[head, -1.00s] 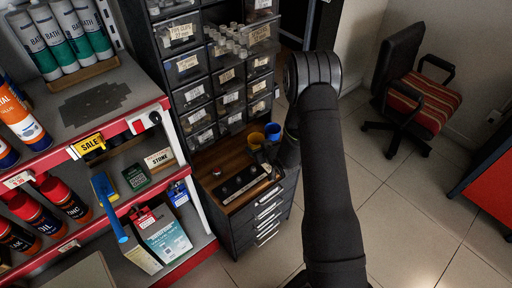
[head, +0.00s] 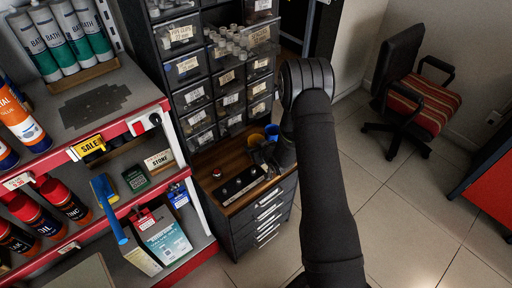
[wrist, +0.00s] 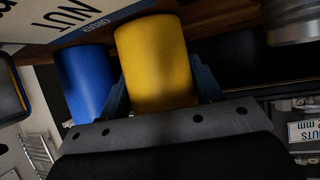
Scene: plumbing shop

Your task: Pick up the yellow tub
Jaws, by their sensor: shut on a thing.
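The yellow tub (wrist: 155,58) fills the middle of the wrist view, between the two blue-grey fingers of my gripper (wrist: 161,92). The fingers are shut on its sides. In the head view only part of the yellow tub (head: 256,139) shows, above my dark gripper (head: 264,154), on the wooden top of the drawer cabinet. I cannot tell whether it touches the wood or is raised. A blue tub (wrist: 84,82) stands close beside it; it also shows in the head view (head: 272,130).
Small-parts drawers (head: 198,97) rise behind the wooden top (head: 208,177). A dark tray (head: 240,184) lies left of my gripper. A red-edged shelf (head: 118,128) with bottles and boxes stands at the left. A chair (head: 415,95) is at the right, with clear floor before it.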

